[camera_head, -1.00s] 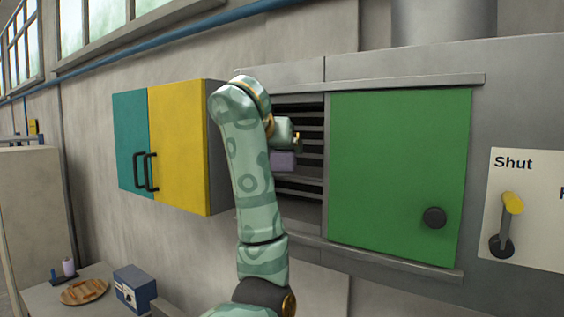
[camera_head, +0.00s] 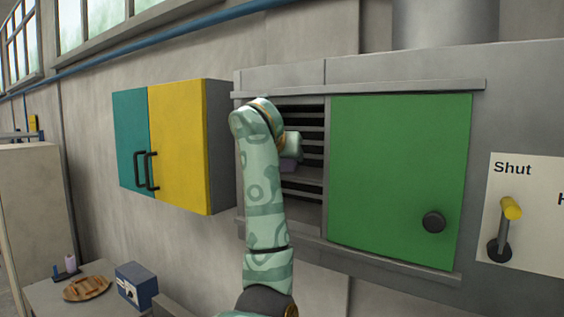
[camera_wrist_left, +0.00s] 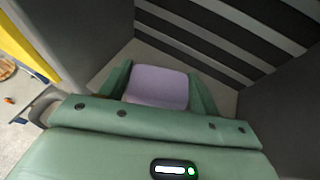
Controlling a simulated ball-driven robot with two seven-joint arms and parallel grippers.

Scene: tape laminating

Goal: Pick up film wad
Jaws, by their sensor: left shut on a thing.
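The film wad is the pale purple block (camera_wrist_left: 157,87), held between the two green fingers of my left gripper (camera_wrist_left: 159,84) in the left wrist view. The gripper is shut on it. My forearm and wrist hide much of the gripper there. My right gripper is in neither view.
Dark slats (camera_wrist_left: 215,38) line the back of the recess. The green sliding door (camera_head: 400,180) covers its right side. A yellow and teal cabinet (camera_head: 178,148) hangs at left. A lever (camera_head: 505,228) stands under "Shut". A low table holds a blue box (camera_head: 136,286) and a wooden plate (camera_head: 87,289).

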